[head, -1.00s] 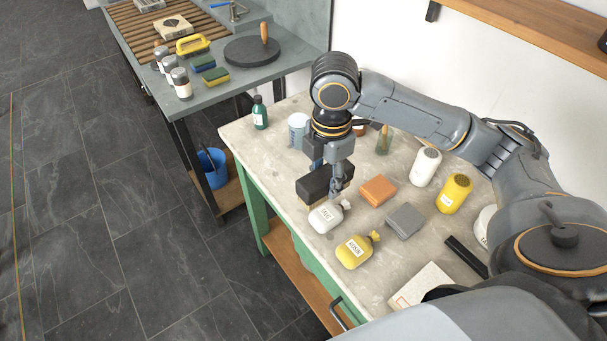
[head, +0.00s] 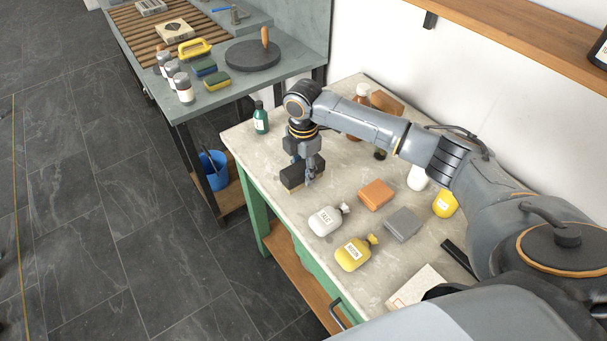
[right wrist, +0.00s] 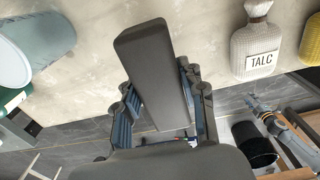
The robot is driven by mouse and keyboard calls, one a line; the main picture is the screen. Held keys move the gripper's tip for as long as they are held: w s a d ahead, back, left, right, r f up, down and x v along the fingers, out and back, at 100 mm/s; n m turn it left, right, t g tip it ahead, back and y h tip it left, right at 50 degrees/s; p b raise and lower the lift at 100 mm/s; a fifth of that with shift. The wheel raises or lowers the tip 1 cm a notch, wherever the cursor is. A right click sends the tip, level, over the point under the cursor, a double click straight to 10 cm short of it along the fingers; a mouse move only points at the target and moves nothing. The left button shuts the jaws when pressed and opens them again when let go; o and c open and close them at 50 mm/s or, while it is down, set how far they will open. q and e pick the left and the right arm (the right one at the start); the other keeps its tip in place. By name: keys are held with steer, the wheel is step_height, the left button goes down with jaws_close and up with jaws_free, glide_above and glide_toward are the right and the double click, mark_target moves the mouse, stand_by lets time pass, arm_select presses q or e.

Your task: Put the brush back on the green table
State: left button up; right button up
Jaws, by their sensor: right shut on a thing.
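The brush is a dark block (head: 293,178) with a paler underside, near the left edge of the green table (head: 262,160), which has a pale stone-like top and green legs. My right gripper (head: 307,178) points down and is shut on the brush. In the right wrist view the brush (right wrist: 150,65) runs lengthwise between the fingers. I cannot tell whether its underside touches the tabletop. My left gripper is not in the head view; what looks like it (right wrist: 262,108) shows small at the lower right of the right wrist view, its jaws unclear.
A white TALC bottle (head: 325,221), yellow ROSIN bottle (head: 352,254), orange block (head: 376,194) and grey block (head: 403,224) stand right and front of the brush. A green bottle (head: 261,118) stands behind. The tabletop between brush and green bottle is clear.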

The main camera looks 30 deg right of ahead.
mark_target(304, 166)
steer(key=shift+f, duration=1.2)
steer(key=shift+s+f, duration=0.1)
steer(key=shift+f, duration=0.05)
steer(key=o, duration=1.1)
step_height(304, 166, up, 12)
steer(key=shift+r+b, duration=0.2)
steer(key=shift+b, duration=0.5)
